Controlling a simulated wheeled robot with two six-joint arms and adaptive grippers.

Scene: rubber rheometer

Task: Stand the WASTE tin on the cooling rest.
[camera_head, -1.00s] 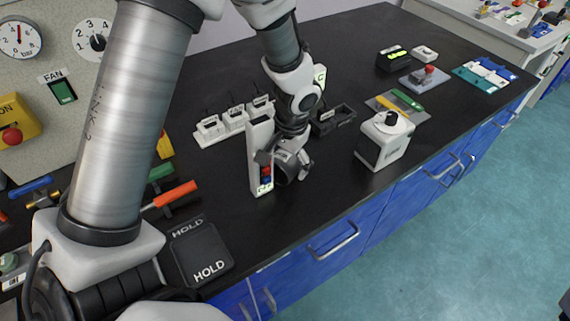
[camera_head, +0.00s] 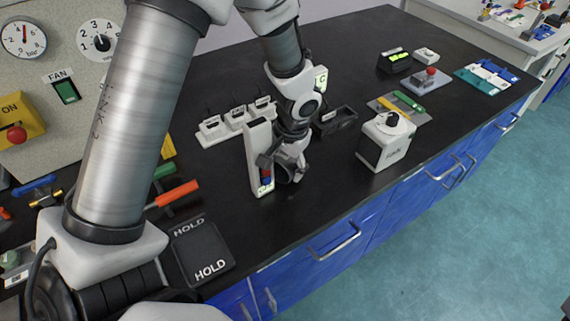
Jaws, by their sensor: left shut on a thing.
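My left gripper (camera_head: 287,170) is low over the black bench, pointing down, right beside the upright white unit (camera_head: 256,157). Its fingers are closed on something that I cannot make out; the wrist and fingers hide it. I cannot pick out the WASTE tin by any readable label. I cannot tell which thing is the cooling rest; a dark open tray (camera_head: 336,121) with a small label lies just behind the gripper. My right gripper is not in view.
A white box with a black knob (camera_head: 385,140) stands to the right. White sockets (camera_head: 235,119) lie behind the white unit. The HOLD pad (camera_head: 203,252) and an orange-handled tool (camera_head: 178,193) lie at the left. The bench front between the pad and knob box is clear.

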